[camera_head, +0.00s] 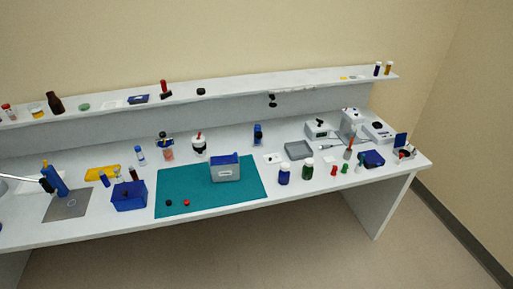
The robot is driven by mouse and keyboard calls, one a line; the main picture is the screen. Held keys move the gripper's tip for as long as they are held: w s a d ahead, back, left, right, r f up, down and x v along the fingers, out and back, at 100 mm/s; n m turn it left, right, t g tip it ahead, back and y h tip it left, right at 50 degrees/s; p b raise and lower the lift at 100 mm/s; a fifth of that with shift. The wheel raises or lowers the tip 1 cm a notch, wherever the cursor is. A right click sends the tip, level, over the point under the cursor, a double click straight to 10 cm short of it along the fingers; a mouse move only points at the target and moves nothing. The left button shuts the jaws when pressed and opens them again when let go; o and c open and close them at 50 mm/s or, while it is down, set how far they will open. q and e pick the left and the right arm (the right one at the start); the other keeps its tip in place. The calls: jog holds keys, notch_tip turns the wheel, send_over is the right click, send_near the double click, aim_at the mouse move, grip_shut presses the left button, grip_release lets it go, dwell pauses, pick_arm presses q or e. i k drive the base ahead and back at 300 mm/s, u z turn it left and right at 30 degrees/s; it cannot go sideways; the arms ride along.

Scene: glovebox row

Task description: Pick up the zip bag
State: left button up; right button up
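I cannot pick out the zip bag for certain. A small pale flat piece with dark specks (273,158) lies on the bench right of the teal mat, and a pale flat piece (111,104) lies on the back shelf. Either may be a bag, but both are too small to tell. Neither of my grippers can be made out in the head view.
The white bench (330,198) carries a teal mat (180,207) with a grey-and-blue box (226,172), a blue bin (128,199), a grey tray (298,150), and several bottles and devices. A raised shelf (235,88) runs along the back. Floor (290,255) in front is clear.

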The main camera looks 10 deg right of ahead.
aim_at(223, 168)
jog(key=z, duration=0.25)
jog(key=i, duration=0.9)
jog(key=u, duration=0.05)
